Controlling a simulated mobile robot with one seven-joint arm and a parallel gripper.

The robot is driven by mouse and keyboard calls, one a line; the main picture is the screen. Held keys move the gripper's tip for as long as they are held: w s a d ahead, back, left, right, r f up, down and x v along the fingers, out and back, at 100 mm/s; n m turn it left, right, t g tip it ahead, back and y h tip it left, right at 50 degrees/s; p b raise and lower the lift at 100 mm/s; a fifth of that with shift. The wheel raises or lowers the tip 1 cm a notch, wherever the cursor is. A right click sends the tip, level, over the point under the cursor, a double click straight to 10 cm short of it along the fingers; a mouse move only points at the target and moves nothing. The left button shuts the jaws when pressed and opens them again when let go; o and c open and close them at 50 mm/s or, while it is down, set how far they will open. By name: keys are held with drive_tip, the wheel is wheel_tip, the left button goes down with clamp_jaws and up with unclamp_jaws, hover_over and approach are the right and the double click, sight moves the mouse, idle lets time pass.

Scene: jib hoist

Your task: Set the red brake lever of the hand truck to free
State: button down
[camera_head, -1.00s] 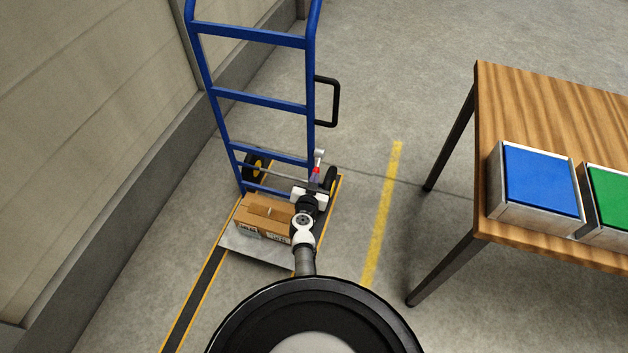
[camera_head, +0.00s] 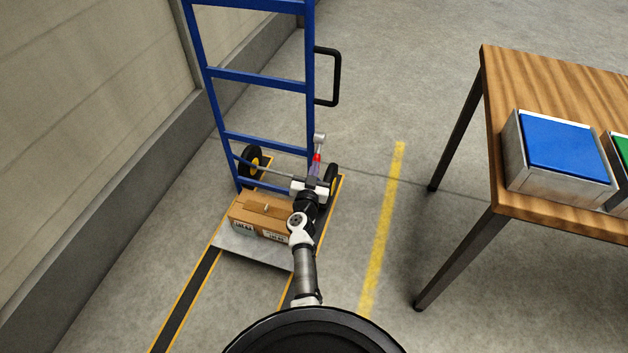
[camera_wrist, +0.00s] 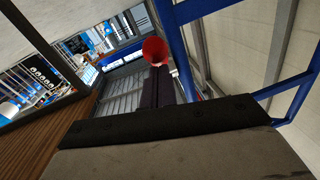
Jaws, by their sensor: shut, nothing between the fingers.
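The blue hand truck (camera_head: 260,77) stands upright beside the wall, with a cardboard box (camera_head: 262,217) on its toe plate (camera_head: 250,247). The red part of the brake lever (camera_head: 317,158) shows near the right wheel, just beyond my gripper (camera_head: 314,178). In the wrist view the lever's round red end (camera_wrist: 154,50) is straight ahead, just past the tips of my gripper (camera_wrist: 163,80). My fingers are together and hold nothing. Whether they touch the lever I cannot tell. My wrist hides the lever's lower part in the head view.
A wooden table (camera_head: 560,225) with a blue-topped box (camera_head: 562,145) and a green-topped one stands at the right. A yellow line (camera_head: 383,230) marks the open floor between table and truck. The wall (camera_head: 90,120) is close on the left. A black handle (camera_head: 335,75) sticks out from the truck's right side.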

drive_tip(key=shift+w+f+b, duration=0.25)
drive_tip(key=shift+f+b, duration=0.3)
drive_tip(key=shift+b, duration=0.15)
drive_tip(key=shift+w+d+f, duration=0.1)
drive_tip(key=shift+w+d+f+b, duration=0.15)
drive_tip(key=shift+w+f+b, duration=0.25)
drive_tip(key=shift+f, duration=0.15)
